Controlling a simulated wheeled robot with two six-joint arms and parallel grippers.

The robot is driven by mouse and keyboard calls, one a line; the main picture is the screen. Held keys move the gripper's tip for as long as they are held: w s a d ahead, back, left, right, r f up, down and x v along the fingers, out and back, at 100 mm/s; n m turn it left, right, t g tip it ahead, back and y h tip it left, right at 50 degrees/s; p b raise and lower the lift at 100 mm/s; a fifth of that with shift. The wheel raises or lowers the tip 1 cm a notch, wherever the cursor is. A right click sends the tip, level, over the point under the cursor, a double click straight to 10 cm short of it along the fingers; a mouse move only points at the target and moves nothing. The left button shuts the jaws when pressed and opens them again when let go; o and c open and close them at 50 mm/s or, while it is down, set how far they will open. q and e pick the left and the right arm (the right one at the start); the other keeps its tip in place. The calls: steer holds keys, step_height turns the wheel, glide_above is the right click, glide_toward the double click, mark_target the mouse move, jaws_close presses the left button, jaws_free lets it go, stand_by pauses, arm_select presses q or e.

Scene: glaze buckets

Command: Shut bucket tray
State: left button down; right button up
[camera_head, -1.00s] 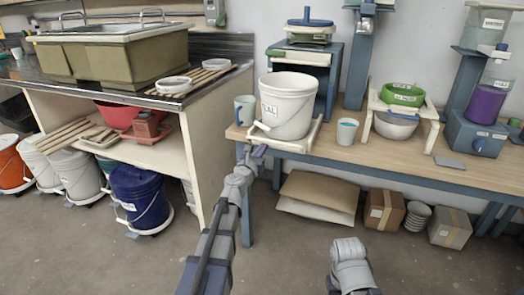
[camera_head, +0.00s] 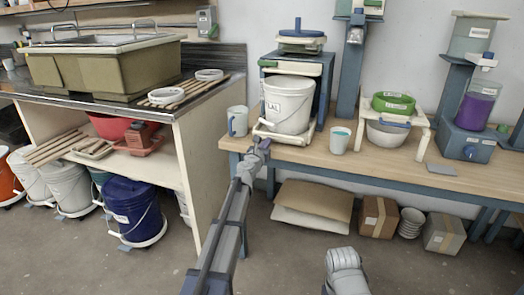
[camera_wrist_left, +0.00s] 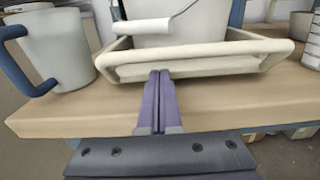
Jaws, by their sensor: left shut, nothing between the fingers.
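A white bucket labelled "LAL" (camera_head: 288,105) stands upright on a cream tray (camera_head: 284,140) in the bay of a blue stand (camera_head: 325,88), with most of it inside the frame. The tray's front rim still shows at the bay's front; its rear is hidden by the bucket. In the left wrist view the tray (camera_wrist_left: 205,50) spans the top and the bucket's lower wall (camera_wrist_left: 180,25) rises behind its rim. My left gripper (camera_head: 261,148) is shut and empty, its purple fingertips (camera_wrist_left: 160,74) at the tray's front rim, touching or nearly so.
A mug (camera_head: 237,121) stands left of the tray and a white cup (camera_head: 340,140) to its right. A rack with a green sieve (camera_head: 393,103) stands farther right. The table (camera_head: 375,165) in front is mostly bare.

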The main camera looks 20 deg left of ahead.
arm_select(q)
steer(key=w, duration=0.4)
steer(key=shift+w, duration=0.2)
